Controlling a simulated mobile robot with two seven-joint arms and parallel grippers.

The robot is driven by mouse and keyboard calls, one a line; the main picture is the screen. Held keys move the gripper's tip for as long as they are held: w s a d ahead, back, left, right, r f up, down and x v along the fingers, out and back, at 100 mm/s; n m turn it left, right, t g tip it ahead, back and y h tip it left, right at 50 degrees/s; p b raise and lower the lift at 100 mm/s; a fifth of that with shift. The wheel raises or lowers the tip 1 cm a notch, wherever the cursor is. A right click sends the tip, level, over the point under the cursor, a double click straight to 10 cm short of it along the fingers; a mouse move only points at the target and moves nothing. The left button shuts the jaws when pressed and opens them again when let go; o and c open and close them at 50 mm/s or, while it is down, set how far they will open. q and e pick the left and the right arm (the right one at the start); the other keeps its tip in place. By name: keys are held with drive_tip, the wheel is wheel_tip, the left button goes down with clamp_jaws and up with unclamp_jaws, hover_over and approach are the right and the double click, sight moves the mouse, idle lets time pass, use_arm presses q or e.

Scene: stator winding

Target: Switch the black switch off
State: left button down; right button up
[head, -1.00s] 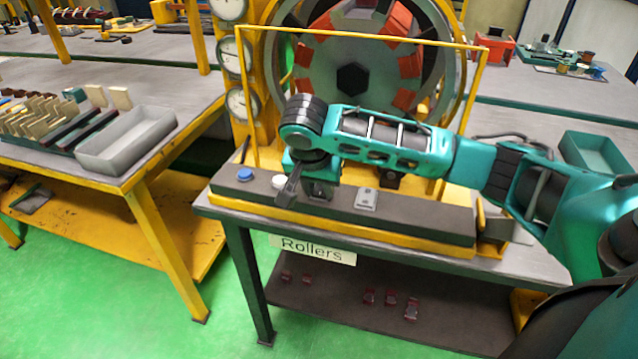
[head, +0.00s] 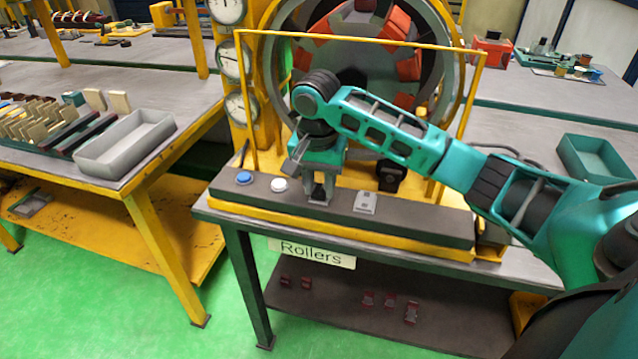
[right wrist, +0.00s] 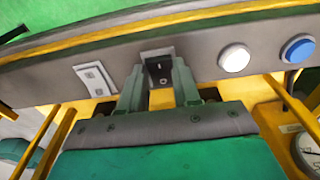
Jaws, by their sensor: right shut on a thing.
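The black switch (right wrist: 158,69) sits in the sloped grey panel (right wrist: 205,55). In the right wrist view it lies between the two fingers of my right gripper (right wrist: 158,84), which is shut on it. A mark shows on its face, but I cannot tell its position for certain. In the head view my right gripper (head: 320,192) reaches down to the middle of the panel (head: 420,223) and mostly hides the switch. My left gripper is not in view.
A white button (head: 279,185) and a blue button (head: 244,177) lie left of the gripper in the head view.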

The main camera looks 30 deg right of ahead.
drive_tip(key=o, duration=1.1)
drive_tip(key=shift+c, duration=0.2)
wheel_tip(320, 180, up, 13)
drive_tip(key=shift+s+a, duration=0.4)
drive_tip(key=shift+a, duration=0.05)
drive_tip(key=shift+f, duration=0.1)
